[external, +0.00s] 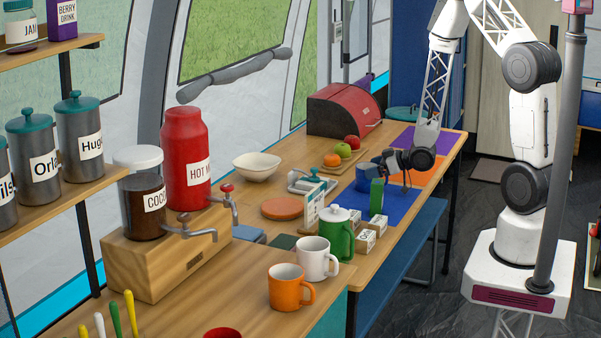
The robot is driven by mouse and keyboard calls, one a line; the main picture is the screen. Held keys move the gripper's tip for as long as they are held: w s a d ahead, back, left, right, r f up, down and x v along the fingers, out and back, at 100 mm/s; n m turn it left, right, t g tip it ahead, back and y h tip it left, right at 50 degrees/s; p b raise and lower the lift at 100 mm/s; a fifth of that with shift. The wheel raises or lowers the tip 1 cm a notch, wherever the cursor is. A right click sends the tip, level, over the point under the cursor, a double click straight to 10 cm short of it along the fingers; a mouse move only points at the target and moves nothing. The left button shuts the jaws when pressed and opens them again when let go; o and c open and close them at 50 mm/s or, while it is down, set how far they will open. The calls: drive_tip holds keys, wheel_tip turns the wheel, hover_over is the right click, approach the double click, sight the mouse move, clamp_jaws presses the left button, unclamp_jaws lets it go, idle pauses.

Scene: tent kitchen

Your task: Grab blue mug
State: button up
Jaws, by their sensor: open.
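The blue mug (367,176) stands toward the far part of the counter, on or beside a blue mat (400,207). My gripper (402,183) is just right of the mug, low over the counter. It is small and dark in this view. It is open and appears empty. I cannot tell whether its fingers touch the mug.
A green pot (338,240), small white boxes (366,241), a white mug (313,261) and an orange mug (287,289) stand nearer. Fruit on a board (344,151) and a red bread box (341,110) are behind. An orange mat (424,168) lies right of the blue mug.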

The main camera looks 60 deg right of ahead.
idle(0.3)
drive_tip(key=c, duration=0.8)
drive_tip(key=shift+r, duration=0.15)
drive_tip(key=s+a+r, duration=0.2)
drive_tip(key=s, duration=0.5)
drive_tip(key=s+a+r, duration=0.2)
drive_tip(key=s+a, duration=0.1)
drive_tip(key=s, duration=0.5)
drive_tip(key=shift+r, duration=0.35)
drive_tip(key=shift+a, duration=0.1)
